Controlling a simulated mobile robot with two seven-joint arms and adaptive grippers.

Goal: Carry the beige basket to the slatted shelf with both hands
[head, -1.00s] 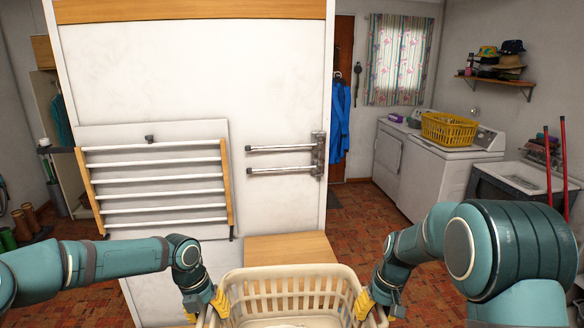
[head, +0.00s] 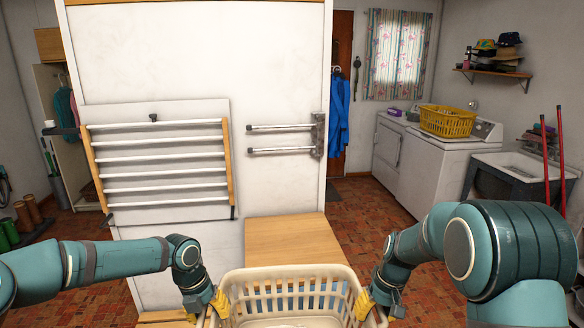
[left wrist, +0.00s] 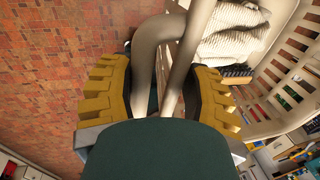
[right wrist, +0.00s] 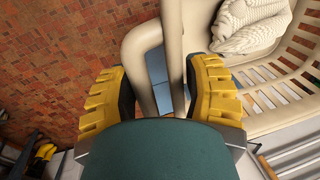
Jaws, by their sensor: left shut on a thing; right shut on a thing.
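The beige basket (head: 290,272) is at the bottom centre of the head view, held between my arms. Its near part is cut off by the frame. A cream folded cloth (right wrist: 250,28) lies inside it. My left gripper (head: 219,303) is shut on the basket's left handle (left wrist: 147,52). My right gripper (head: 364,303) is shut on its right handle (right wrist: 135,55). A rack of white slats with wooden sides (head: 160,174) hangs on the white partition ahead; I cannot tell whether it is the slatted shelf.
A wooden top (head: 285,240) stands just beyond the basket, low against the partition (head: 200,60). A wall bracket with two bars (head: 285,140) is above it. A washer with a yellow basket (head: 447,122) and a sink (head: 515,170) are at right. Brick floor (head: 390,235) is open right of the partition.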

